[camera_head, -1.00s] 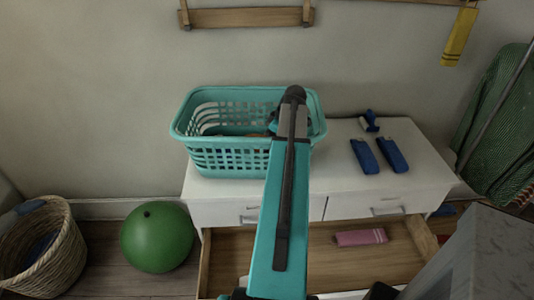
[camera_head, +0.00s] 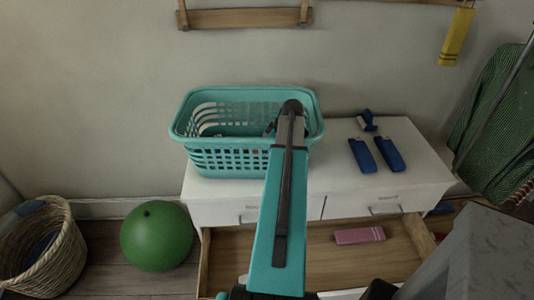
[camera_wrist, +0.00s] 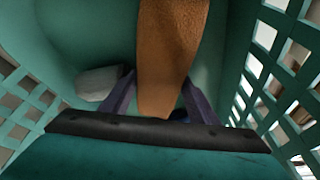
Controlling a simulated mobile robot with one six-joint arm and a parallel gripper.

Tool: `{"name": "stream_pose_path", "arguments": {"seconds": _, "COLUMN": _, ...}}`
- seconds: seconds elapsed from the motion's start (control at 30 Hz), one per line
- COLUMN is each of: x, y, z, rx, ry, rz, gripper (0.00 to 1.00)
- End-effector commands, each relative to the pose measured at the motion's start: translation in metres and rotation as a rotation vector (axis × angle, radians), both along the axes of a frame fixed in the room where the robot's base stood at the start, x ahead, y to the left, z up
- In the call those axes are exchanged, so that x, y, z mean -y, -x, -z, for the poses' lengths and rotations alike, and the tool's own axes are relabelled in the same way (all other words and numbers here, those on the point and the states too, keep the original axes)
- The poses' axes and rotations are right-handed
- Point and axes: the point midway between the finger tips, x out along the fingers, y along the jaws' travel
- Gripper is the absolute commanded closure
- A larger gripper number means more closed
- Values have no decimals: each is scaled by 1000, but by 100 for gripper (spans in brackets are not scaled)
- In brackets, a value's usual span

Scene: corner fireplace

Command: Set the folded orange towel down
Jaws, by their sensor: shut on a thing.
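The folded orange towel (camera_wrist: 168,45) shows in the wrist view as a long orange-brown strip, held upright between the two fingers. My gripper (camera_wrist: 158,102) is shut on it, inside the teal laundry basket (camera_wrist: 60,35). The basket also stands on the white dresser in the head view (camera_head: 235,163). There, my arm hides most of the gripper, and I cannot make out the towel. I cannot tell whether the towel's lower end touches the basket floor.
A white item (camera_wrist: 97,82) lies in the basket beside the left finger. Blue folded items (camera_head: 376,155) lie on the dresser top (camera_head: 415,182), which has bare room on the right. An open drawer (camera_head: 290,255) below holds a pink item (camera_head: 358,235). A green ball (camera_head: 157,237) sits at left.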

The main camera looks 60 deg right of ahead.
Motion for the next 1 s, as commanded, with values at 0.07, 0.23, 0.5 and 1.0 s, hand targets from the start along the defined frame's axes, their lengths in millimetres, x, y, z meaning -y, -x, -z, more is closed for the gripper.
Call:
{"name": "stream_pose_path", "arguments": {"seconds": 0.07, "x": -1, "y": 0, "z": 5, "rx": 0, "ry": -2, "rz": -1, "gripper": 77}}
{"name": "stream_pose_path", "arguments": {"seconds": 0.23, "x": 0, "y": 0, "z": 9, "rx": 1, "ry": 0, "rz": -1, "gripper": 77}}
{"name": "stream_pose_path", "arguments": {"seconds": 0.5, "x": 0, "y": 0, "z": 11, "rx": 0, "ry": 0, "rz": -1, "gripper": 77}}
{"name": "stream_pose_path", "arguments": {"seconds": 1.0, "x": -1, "y": -1, "z": 11, "rx": 0, "ry": 0, "rz": -1, "gripper": 38}}
